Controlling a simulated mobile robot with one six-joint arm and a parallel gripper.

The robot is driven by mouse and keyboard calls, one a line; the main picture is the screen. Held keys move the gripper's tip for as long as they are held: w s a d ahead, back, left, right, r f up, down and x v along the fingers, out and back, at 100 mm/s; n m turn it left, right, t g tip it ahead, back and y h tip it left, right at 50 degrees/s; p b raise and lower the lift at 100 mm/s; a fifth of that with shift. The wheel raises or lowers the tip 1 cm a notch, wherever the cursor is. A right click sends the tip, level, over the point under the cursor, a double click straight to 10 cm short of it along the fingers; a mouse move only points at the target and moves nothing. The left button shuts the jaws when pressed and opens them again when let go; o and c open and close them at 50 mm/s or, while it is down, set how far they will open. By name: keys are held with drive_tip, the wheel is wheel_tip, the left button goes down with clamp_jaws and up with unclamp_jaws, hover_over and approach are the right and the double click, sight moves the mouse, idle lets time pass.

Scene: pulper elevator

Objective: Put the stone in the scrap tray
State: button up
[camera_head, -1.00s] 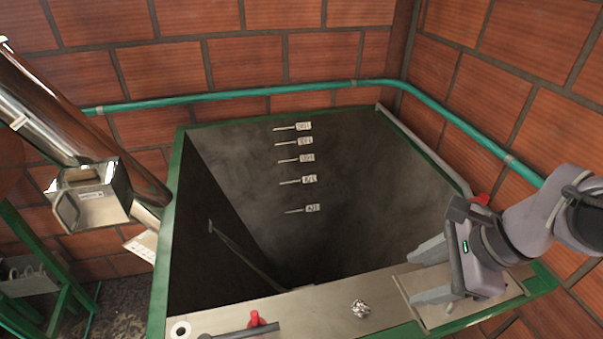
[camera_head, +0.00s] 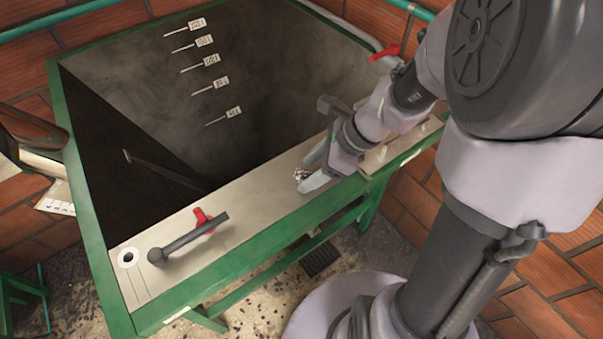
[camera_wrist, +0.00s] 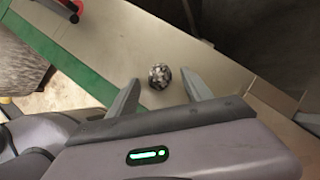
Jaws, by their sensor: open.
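The stone (camera_head: 301,174), a small grey mottled lump, lies on the pale metal ledge along the hopper's front edge. In the wrist view the stone (camera_wrist: 159,76) sits between the fingertips, with a gap on each side. My gripper (camera_head: 306,172) is open and low over the ledge, its fingers reaching either side of the stone. The wrist view shows the open gripper (camera_wrist: 159,80) too. A shallow pale plate or tray (camera_head: 385,155) lies on the ledge to the right, partly hidden by my gripper; I cannot tell for sure that it is the scrap tray.
A dark lever with a red part (camera_head: 190,236) stands on the ledge to the left. The deep open hopper (camera_head: 150,110) lies behind the ledge. A green frame edge (camera_head: 240,255) runs along the front. The ledge between lever and stone is clear.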

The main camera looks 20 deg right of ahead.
drive_tip(key=shift+a, duration=0.1)
clamp_jaws()
drive_tip(key=shift+r, duration=0.1)
